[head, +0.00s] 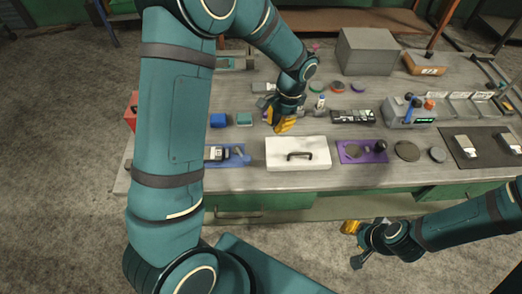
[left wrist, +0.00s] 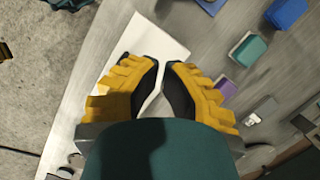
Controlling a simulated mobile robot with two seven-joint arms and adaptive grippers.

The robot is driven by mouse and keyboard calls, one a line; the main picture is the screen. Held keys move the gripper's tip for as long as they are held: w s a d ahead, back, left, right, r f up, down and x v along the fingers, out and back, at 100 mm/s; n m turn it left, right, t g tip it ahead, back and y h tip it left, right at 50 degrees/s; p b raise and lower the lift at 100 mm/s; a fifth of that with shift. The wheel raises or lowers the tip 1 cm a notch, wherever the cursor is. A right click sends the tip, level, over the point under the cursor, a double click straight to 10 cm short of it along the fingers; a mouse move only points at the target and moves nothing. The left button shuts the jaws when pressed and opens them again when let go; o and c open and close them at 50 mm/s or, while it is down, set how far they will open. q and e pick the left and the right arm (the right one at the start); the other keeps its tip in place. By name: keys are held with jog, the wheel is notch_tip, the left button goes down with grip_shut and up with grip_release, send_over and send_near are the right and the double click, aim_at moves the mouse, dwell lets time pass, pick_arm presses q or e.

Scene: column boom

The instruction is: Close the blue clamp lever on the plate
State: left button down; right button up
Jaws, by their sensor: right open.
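A blue plate (head: 238,160) with dark and pale clamp-like parts on it lies near the bench's front edge, partly hidden behind my left arm. Its edge shows at the top of the left wrist view (left wrist: 211,6). I cannot make out its lever. Another blue lever (head: 409,106) stands up on a grey box with a green display. My left gripper (head: 283,124) is over the bench behind the white panel, right of the blue plate. In the left wrist view its fingertips (left wrist: 161,63) are slightly apart with nothing between them. My right gripper (head: 352,245) is open and empty in front of the bench.
A white panel with a black handle (head: 275,158) lies between the blue plate and a purple plate (head: 345,153). A blue block (head: 217,120) and a teal block (head: 244,119) sit behind the blue plate. A dark mat (head: 462,155) is at the right.

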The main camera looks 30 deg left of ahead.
aim_at(269, 153)
pick_arm(q)
jog(key=x, duration=1)
jog(key=shift+s+a+f+b, duration=0.15)
jog(key=shift+f+b, duration=0.1)
jog(key=shift+b, duration=0.15)
jog(key=shift+s+a+f, duration=0.1)
jog(key=shift+s+a, duration=0.35)
jog(key=shift+s, duration=0.3)
jog(key=shift+s+a+f, duration=0.1)
jog(key=shift+s+a, duration=0.35)
jog(key=shift+s, duration=0.3)
jog(key=shift+s, duration=0.1)
jog(key=shift+s+m, duration=0.2)
jog(key=shift+m, duration=0.1)
